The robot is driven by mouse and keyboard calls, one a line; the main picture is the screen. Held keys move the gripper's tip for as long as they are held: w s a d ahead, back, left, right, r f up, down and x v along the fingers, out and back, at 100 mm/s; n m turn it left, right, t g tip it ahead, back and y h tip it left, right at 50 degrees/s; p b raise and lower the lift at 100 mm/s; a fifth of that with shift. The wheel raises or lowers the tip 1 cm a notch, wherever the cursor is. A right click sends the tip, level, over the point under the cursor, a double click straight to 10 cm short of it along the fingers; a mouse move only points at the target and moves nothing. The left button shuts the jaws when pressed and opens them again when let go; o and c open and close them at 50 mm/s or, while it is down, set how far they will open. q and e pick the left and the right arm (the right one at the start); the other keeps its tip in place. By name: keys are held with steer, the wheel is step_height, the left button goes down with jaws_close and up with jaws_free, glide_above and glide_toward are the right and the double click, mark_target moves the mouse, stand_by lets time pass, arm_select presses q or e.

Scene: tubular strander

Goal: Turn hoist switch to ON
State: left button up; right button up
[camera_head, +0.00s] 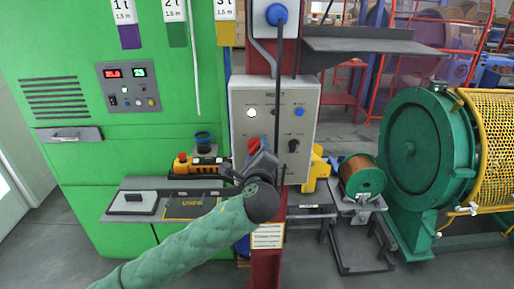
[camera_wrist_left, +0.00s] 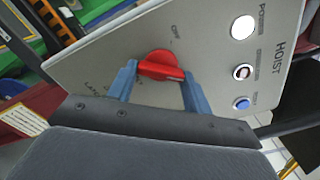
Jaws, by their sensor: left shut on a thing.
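The hoist panel (camera_head: 300,105) is a grey box on a red post, and it fills much of the left wrist view (camera_wrist_left: 215,45). Its red rotary switch (camera_head: 253,142) is partly hidden by my gripper in the head view. In the left wrist view the red knob (camera_wrist_left: 160,66) sits between my two blue fingertips, with an OFF label above it. Any label below the knob is mostly hidden by the fingers. My left gripper (camera_head: 259,152) is shut on the knob, and its fingers show in the left wrist view (camera_wrist_left: 160,88). My right gripper is out of view.
A white lamp (camera_head: 252,113), a blue button (camera_head: 299,112) and a black knob (camera_head: 294,145) are also on the panel. A black cable (camera_head: 279,75) hangs in front of it. A yellow-and-black pendant (camera_head: 200,165) lies on the shelf at left. A green machine (camera_head: 412,145) stands right.

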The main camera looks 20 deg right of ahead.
arm_select(q)
steer(key=shift+f+m+p, duration=0.1)
steer(key=shift+m+p, duration=0.25)
steer(key=shift+m, duration=0.65)
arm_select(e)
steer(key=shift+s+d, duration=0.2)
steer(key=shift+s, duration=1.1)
arm_select(q)
steer(key=o, duration=1)
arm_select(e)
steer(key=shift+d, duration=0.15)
arm_select(q)
steer(key=b+v, duration=0.4)
steer(key=v, duration=0.3)
steer(key=shift+s+a, duration=0.15)
steer(key=shift+s, duration=0.2)
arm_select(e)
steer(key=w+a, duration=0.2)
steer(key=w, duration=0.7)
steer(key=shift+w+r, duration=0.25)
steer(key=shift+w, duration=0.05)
